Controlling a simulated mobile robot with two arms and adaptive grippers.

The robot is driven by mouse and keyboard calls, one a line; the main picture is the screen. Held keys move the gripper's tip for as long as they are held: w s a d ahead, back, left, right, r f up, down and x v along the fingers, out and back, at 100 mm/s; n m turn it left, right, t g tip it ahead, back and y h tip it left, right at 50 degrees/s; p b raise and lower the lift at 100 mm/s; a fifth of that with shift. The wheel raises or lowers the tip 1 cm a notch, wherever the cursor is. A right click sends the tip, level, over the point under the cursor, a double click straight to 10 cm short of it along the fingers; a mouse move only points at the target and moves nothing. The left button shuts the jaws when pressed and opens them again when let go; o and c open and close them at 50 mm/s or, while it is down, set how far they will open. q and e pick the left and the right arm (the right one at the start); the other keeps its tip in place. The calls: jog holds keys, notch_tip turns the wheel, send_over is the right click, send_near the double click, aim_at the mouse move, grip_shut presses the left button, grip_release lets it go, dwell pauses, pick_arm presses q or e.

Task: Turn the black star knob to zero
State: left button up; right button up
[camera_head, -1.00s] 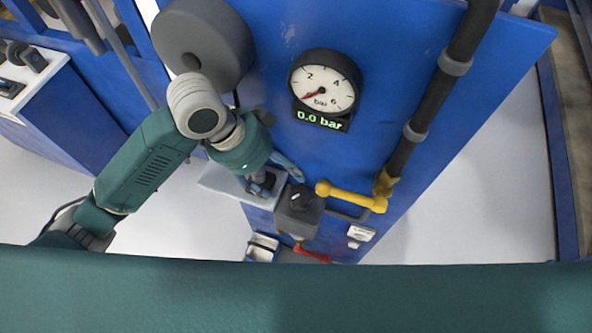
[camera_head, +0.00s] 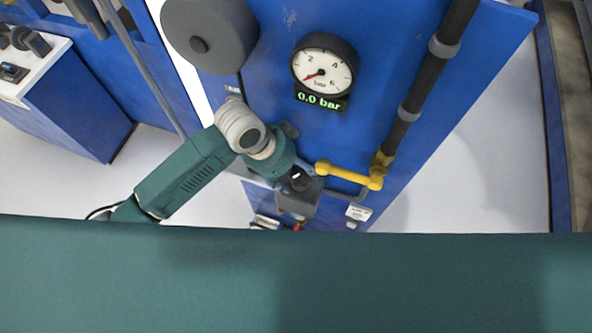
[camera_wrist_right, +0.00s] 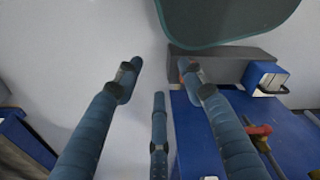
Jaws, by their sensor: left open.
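The black star knob (camera_head: 299,181) with a white mark sits on top of a grey box (camera_head: 297,204) at the lower edge of the blue panel, in the head view. My left gripper (camera_head: 297,172) is open at the knob, its fingers beside it. The gripper partly hides the knob, and I cannot tell if they touch. The round gauge (camera_head: 323,66) above has its needle at the low end, and its display (camera_head: 321,99) reads 0.0 bar. In the right wrist view my right gripper (camera_wrist_right: 160,75) is open, with nothing between its fingers.
A grey round drum (camera_head: 211,35) is at the upper left. A red handle (camera_wrist_right: 259,130) and grey block (camera_wrist_right: 225,64) show in the right wrist view.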

pick_arm(q)
jog(key=shift+c, duration=0.8)
jog(key=c, duration=0.9)
jog(key=shift+f+n, duration=0.1)
jog(key=shift+n, duration=0.2)
jog(key=n, duration=0.2)
jog(key=n+t, duration=0.1)
jog(key=shift+s+f+y, duration=0.1)
jog(key=shift+s+y, duration=0.15)
jog(key=shift+y, duration=0.15)
jog(key=shift+s+d+n+t+y, duration=0.1)
jog(key=shift+n+t+y, duration=0.2)
jog(key=shift+n, duration=0.65)
jog(key=shift+s+n+t+y, duration=0.1)
jog(key=shift+n+t+y, duration=0.15)
jog(key=shift+n, duration=0.7)
pick_arm(e)
jog(key=shift+s+d+f, duration=0.1)
jog(key=shift+s, duration=0.6)
pick_arm(q)
jog(key=shift+f, duration=0.1)
jog(key=o, duration=1.1)
jog(key=shift+c, duration=0.2)
jog(key=shift+w, duration=0.1)
